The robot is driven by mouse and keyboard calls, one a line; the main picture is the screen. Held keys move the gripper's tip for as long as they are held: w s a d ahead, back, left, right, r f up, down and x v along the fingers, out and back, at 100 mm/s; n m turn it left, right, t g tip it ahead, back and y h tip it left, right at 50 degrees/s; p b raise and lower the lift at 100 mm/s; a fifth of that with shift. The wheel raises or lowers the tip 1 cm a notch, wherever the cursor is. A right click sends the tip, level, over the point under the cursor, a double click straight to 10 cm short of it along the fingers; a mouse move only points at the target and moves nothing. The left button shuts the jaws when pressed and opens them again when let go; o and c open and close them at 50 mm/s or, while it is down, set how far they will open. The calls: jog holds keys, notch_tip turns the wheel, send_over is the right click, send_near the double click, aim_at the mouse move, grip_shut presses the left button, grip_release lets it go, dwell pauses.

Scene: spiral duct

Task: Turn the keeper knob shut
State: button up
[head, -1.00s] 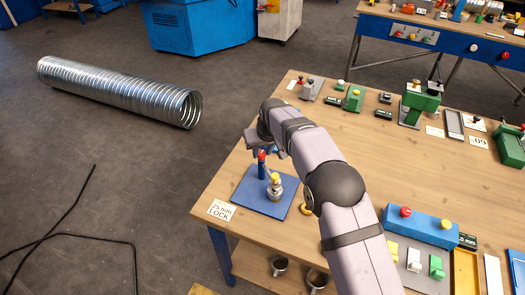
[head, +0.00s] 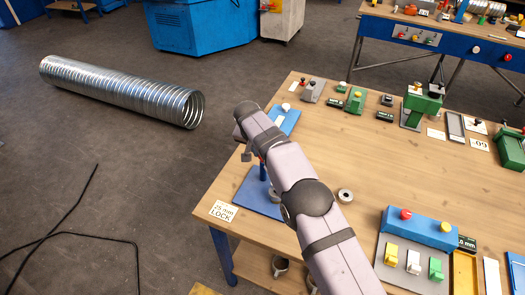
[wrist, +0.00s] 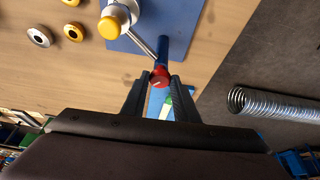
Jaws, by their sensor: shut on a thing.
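The red knob (wrist: 160,78) tops a blue post (wrist: 162,50) on the blue plate (wrist: 130,42). My gripper (wrist: 160,84) has one finger on each side of the knob and is shut on it. In the head view the blue post (head: 263,173) stands on the plate (head: 245,190), with my gripper at its top, largely hidden by my arm. A silver fitting with a yellow cap (wrist: 109,27) stands on the plate beside the post. A thin metal rod (wrist: 143,44) runs between fitting and post. I cannot tell how far the knob is turned.
A "25 mm LOCK" card (head: 222,211) lies at the table's front left corner. Loose rings (wrist: 39,35) lie beside the plate. A blue box with red and yellow knobs (head: 420,228) stands to the right. A spiral duct (head: 120,90) lies on the floor.

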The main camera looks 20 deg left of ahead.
dwell(0.4)
jog(key=o, duration=1)
jog(key=shift+o, duration=0.2)
jog(key=shift+r, duration=0.15)
jog(key=b+v, duration=0.3)
jog(key=v, duration=0.4)
jog(key=shift+s, duration=0.1)
jog(key=shift+c, duration=0.2)
